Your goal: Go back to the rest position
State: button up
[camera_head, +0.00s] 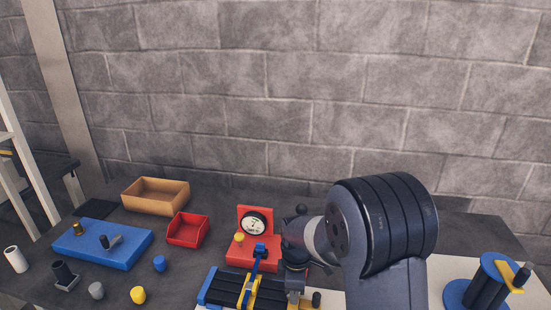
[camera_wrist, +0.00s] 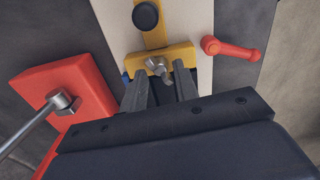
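In the wrist view my gripper (camera_wrist: 161,90) has its two dark fingers spread apart, with a visible gap between the tips. A yellow bracket (camera_wrist: 178,54) with a silver bolt (camera_wrist: 157,66) lies just beyond the tips. The bolt shows in the gap; I cannot tell whether the fingers touch anything. In the head view my arm fills the right of centre and hides most of the gripper. A blue and black fixture with a yellow clamp (camera_head: 248,291) stands at the front, left of my arm.
A red block (camera_head: 238,257) with a dial gauge (camera_head: 254,225) is behind the fixture. A red bin (camera_head: 187,230), tan bin (camera_head: 155,196) and blue plate (camera_head: 101,245) lie left. A blue spool (camera_head: 495,285) stands right. The wrist view shows a red lever (camera_wrist: 230,48).

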jog(key=m+p, duration=0.1)
jog(key=m, duration=0.3)
jog(key=shift+m, duration=0.4)
